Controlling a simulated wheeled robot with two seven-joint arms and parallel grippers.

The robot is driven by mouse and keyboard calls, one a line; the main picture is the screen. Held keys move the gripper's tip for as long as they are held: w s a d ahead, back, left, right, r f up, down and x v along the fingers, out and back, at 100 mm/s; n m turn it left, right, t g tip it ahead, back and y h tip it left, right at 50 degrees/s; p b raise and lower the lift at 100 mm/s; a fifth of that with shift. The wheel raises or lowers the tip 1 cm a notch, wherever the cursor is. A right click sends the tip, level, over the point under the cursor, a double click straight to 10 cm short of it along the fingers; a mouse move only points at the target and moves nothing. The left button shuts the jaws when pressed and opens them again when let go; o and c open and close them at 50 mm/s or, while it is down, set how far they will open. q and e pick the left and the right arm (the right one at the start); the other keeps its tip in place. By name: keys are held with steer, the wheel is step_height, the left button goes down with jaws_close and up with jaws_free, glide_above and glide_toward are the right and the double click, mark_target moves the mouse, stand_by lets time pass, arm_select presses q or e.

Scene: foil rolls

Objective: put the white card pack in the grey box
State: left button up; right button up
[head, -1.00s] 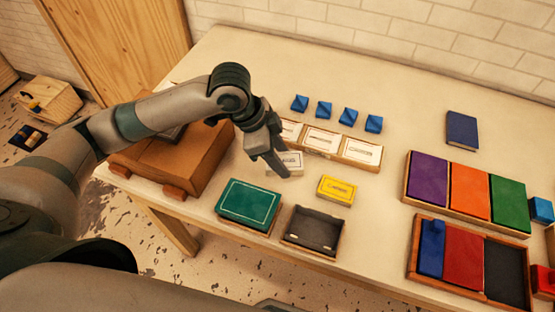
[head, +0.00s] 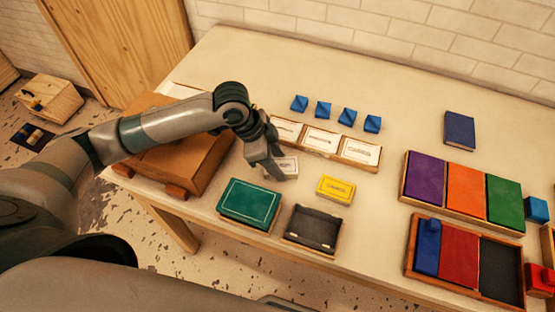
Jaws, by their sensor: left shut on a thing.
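The white card pack (head: 288,165) is near the middle of the table, in front of a row of white cards. My left gripper (head: 279,172) is shut on it and covers its left part. I cannot tell whether the pack still touches the table. The grey box (head: 313,228) is a dark, shallow open box near the front edge, below the pack in the picture, and looks empty. My right gripper is not in view.
A green box (head: 249,203) stands left of the grey box. A yellow card pack (head: 336,189) lies behind it. A wooden tray of white cards (head: 341,155) and several blue blocks (head: 347,115) are farther back. Colour trays (head: 408,236) stand at right.

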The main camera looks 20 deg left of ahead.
arm_select(q)
steer(key=shift+f, duration=0.1)
steer(key=o, duration=1.1)
steer(key=shift+f, duration=0.1)
steer(key=b+v, duration=0.2)
steer(key=v, duration=1)
